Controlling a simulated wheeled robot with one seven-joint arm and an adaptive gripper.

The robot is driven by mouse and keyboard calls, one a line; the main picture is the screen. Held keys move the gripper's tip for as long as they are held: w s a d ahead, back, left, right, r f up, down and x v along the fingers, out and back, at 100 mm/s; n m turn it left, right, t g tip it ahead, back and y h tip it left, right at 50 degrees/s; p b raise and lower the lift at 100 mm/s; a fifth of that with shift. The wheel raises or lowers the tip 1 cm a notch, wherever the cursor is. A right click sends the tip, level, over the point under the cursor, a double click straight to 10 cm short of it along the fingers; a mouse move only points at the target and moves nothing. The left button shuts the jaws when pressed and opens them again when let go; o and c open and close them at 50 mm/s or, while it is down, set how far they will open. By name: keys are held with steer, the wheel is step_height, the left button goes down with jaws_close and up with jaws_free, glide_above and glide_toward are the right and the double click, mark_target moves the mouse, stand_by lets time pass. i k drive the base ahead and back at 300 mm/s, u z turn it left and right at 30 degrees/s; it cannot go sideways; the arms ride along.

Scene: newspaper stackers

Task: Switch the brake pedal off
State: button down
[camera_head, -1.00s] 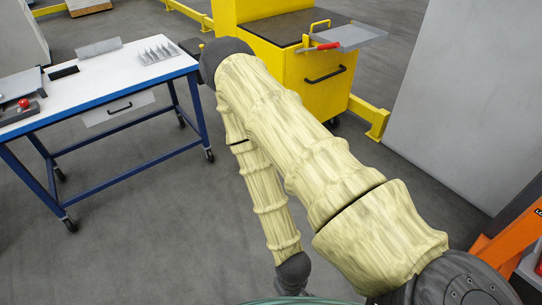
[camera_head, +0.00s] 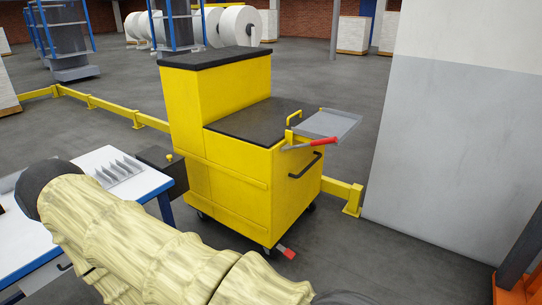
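A yellow cart (camera_head: 230,196) with black tops stands on casters in the middle of the head view. A small red brake pedal (camera_head: 287,252) sticks out low at its near bottom corner, close to the floor beside a caster. It is too small to tell which position it is in. My arm, in a pale yellow sleeve, crosses the lower left. My gripper is outside the view.
A white-topped blue workbench (camera_head: 88,224) with a finned grey part (camera_head: 119,172) stands left of the cart. A grey tray (camera_head: 330,123) and a red-handled bar (camera_head: 318,143) jut from the cart's right. A grey wall (camera_head: 455,150) and yellow rail (camera_head: 342,189) limit the right side.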

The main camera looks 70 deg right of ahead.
mark_target(287, 252)
steer(key=z, duration=0.55)
steer(key=i, duration=0.9)
steer(key=z, duration=1.35)
steer(key=i, duration=0.4)
steer(key=z, duration=0.3)
